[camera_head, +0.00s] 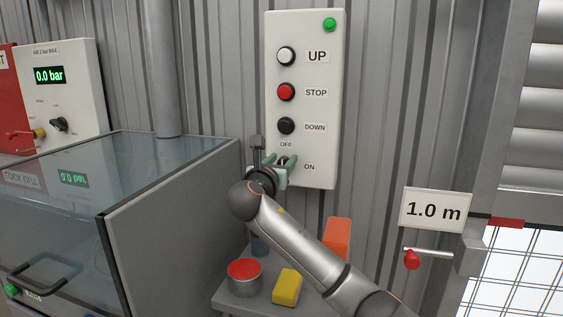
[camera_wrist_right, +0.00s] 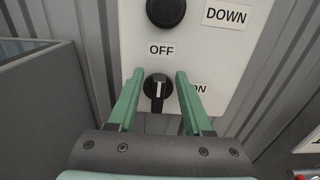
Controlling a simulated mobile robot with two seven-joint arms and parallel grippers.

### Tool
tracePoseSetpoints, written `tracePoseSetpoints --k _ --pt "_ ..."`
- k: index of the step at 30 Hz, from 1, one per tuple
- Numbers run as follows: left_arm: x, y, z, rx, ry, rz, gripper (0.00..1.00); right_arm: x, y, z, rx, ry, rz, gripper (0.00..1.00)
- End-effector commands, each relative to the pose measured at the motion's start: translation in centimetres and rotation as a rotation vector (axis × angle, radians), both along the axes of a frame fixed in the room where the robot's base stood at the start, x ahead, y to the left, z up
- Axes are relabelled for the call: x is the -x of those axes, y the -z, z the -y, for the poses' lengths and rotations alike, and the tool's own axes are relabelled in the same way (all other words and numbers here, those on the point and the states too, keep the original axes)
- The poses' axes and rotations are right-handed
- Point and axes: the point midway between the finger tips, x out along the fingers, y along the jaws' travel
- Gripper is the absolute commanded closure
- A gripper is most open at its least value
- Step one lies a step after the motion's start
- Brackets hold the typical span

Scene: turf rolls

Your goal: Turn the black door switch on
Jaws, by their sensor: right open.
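The black door switch (camera_wrist_right: 155,97) is a round knob with a white pointer line, low on the white control panel (camera_head: 318,50). In the right wrist view its pointer stands nearly upright, toward the OFF label (camera_wrist_right: 161,50); the ON label (camera_wrist_right: 199,89) is to its right, partly covered by a finger. My right gripper (camera_wrist_right: 159,72) is open, with one green finger on each side of the knob; I cannot tell whether they touch it. In the head view my right gripper (camera_head: 280,160) is at the panel's lower left and mostly hides the switch. My left gripper is not in view.
Above are the black DOWN (camera_head: 286,126), red STOP (camera_head: 286,92) and white UP (camera_head: 286,56) buttons and a green lamp (camera_head: 330,24). A grey glass-topped cabinet (camera_head: 180,220) stands left. A shelf below holds a red-topped tin (camera_head: 244,277) and a yellow block (camera_head: 287,287).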

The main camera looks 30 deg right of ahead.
Motion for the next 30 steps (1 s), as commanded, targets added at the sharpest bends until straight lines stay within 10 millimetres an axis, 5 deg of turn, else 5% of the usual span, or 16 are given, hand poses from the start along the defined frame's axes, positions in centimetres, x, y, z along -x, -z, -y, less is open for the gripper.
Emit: tracePoseSetpoints --k 6,19,30 --pt "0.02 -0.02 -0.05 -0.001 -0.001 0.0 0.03 -0.01 -0.03 0.02 -0.001 0.0 0.001 0.51" --pt "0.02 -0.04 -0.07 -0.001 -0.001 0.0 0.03 0.0 -0.02 -0.03 0.0 0.0 0.0 0.99" --pt "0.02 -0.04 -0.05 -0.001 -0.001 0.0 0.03 0.0 0.01 -0.04 0.0 0.0 0.0 1.0"
